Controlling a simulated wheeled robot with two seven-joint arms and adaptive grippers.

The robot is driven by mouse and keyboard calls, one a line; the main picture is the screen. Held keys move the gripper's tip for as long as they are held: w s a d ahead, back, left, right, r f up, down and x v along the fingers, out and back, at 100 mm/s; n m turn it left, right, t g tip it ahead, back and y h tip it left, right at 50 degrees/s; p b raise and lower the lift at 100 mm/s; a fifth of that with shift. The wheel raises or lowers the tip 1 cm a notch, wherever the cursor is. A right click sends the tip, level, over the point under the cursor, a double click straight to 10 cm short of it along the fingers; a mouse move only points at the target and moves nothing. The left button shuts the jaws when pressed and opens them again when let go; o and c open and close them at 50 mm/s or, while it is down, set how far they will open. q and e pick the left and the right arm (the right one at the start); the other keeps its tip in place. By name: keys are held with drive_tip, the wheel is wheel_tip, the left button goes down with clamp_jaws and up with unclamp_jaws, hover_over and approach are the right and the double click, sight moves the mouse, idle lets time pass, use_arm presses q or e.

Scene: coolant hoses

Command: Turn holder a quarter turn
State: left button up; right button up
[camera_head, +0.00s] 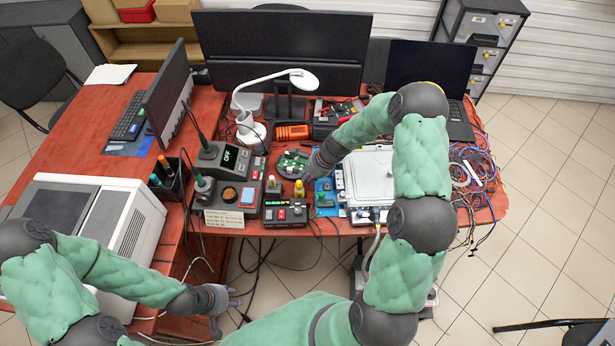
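A round grey holder (285,171) with a green circuit board (294,160) in it sits on the red bench, right of the soldering stations. My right gripper (312,170) reaches in from the right and is at the holder's right edge. Its fingers are small and partly hidden by its own wrist, so I cannot tell if they touch or grip the holder. My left gripper (236,298) is in front of the bench, low and far from the holder, with its fingers apart and empty.
A white lamp (250,131) stands behind the holder. Control boxes with knobs (286,213) stand in front of it, and a soldering station (222,160) to its left. A white device (370,177) lies under my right arm. Tangled wires (475,170) lie at the right edge.

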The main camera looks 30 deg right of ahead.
drive_tip(key=o, duration=0.3)
drive_tip(key=v, duration=1.2)
drive_tip(key=shift+s, duration=0.1)
drive_tip(key=shift+c, duration=0.3)
